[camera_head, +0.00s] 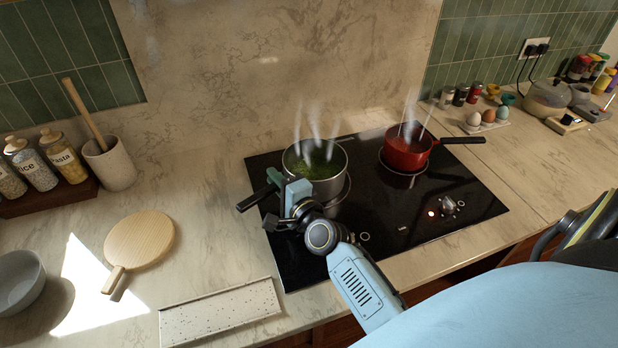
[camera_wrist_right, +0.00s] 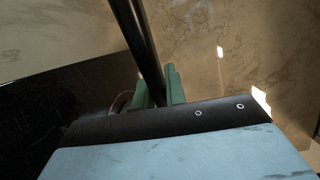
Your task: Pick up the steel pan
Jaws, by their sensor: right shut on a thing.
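The steel pan (camera_head: 330,186) is at the left rear of the black hob, with green food in it and steam rising. I cannot tell whether its base touches the hob. Its black handle (camera_head: 250,200) points left toward the hob edge. My right gripper (camera_head: 276,182) is shut on this handle, close to the pan wall. In the right wrist view the dark handle (camera_wrist_right: 143,45) passes between the green fingers (camera_wrist_right: 158,88). The pan body is mostly hidden there. My left gripper is not in view.
A steaming red pan (camera_head: 405,155) stands on the hob (camera_head: 400,225) to the right, its handle pointing right. A round wooden board (camera_head: 140,238), a speckled tray (camera_head: 220,312) and a grey bowl (camera_head: 18,280) lie left. The counter between board and hob is clear.

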